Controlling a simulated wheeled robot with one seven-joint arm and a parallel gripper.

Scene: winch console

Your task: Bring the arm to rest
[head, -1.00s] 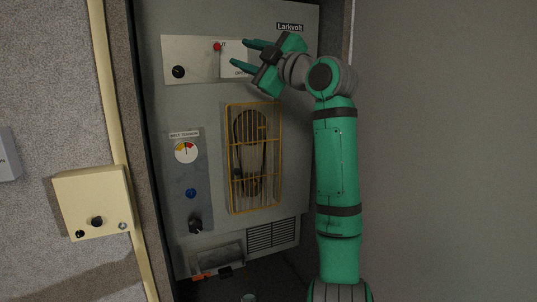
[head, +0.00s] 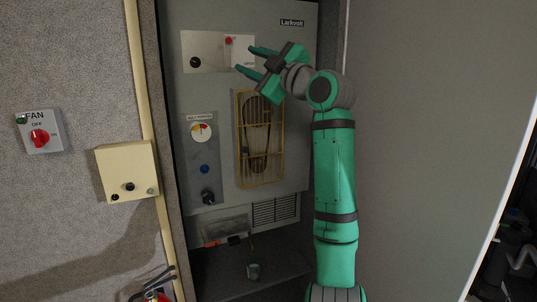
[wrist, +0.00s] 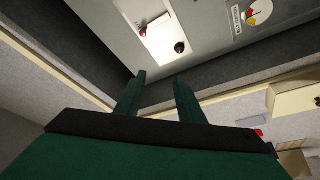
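My gripper (head: 251,62) is on the raised green arm, in front of the upper part of the grey winch console (head: 300,110). Its two fingers are spread apart with nothing between them. In the wrist view the gripper (wrist: 160,90) also shows open and empty. The white panel (head: 210,45) beside the fingertips carries a red knob or lamp (head: 229,41) and a black knob (head: 196,62). In the head view the fingers overlap the panel's right part; I cannot tell whether they touch it.
The console has a gauge (head: 201,131), blue button (head: 205,169), black knob (head: 208,196) and yellow cage (head: 260,138). Left are a beige box (head: 127,171), a FAN switch (head: 40,132) and a red extinguisher (head: 155,296). A plain panel fills the right.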

